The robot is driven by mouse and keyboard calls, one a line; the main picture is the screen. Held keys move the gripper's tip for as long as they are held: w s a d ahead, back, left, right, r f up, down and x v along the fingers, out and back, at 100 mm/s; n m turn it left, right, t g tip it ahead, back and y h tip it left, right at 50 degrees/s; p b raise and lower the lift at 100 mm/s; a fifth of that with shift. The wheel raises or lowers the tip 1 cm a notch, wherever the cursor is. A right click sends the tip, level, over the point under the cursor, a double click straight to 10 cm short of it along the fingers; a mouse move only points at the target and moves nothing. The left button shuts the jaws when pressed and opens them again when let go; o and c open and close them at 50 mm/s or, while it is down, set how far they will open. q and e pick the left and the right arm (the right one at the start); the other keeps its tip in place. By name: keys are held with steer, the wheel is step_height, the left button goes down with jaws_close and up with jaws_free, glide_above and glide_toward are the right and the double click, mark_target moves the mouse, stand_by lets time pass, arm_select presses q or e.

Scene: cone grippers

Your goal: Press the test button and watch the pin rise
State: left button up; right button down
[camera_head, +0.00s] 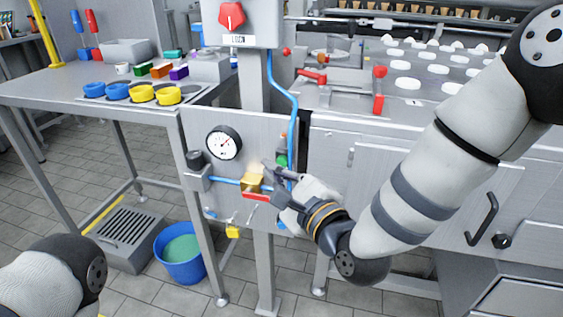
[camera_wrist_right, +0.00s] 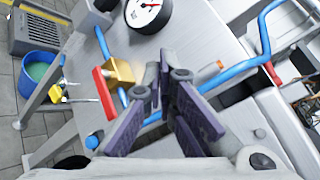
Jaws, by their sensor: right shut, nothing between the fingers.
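My right gripper (camera_head: 270,172) is shut and empty in front of the upright grey panel (camera_head: 228,122). Its closed dark fingers (camera_wrist_right: 168,78) also show in the wrist view. They are close to a brass valve block (camera_head: 252,183) with a red lever (camera_head: 257,197); the block (camera_wrist_right: 120,73) lies just left of the fingers in the wrist view. A green part with an orange top (camera_head: 283,140) stands on the blue pipe behind the fingers. I cannot tell which part is the test button or the pin. My left gripper is out of view.
A round gauge (camera_head: 224,143) sits on the panel. A red knob (camera_head: 232,16) is on a box above. A blue bucket (camera_head: 181,262) stands on the floor. The table (camera_head: 60,88) at left holds coloured cups and blocks. A curved blue hose (camera_head: 294,105) runs beside the post.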

stand_by(0.4)
steer(key=shift+w+d, duration=0.1)
steer(key=shift+w, duration=0.3)
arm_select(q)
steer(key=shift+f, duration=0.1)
arm_select(e)
steer(key=shift+w+d, duration=0.2)
steer(key=shift+w, duration=0.3)
stand_by(0.4)
steer(key=shift+s, duration=0.1)
stand_by(1.5)
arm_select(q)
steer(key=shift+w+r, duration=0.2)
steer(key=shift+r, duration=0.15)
arm_select(e)
steer(key=shift+s+a, duration=0.3)
steer(key=shift+s, duration=0.5)
arm_select(q)
steer(key=shift+p, duration=0.3)
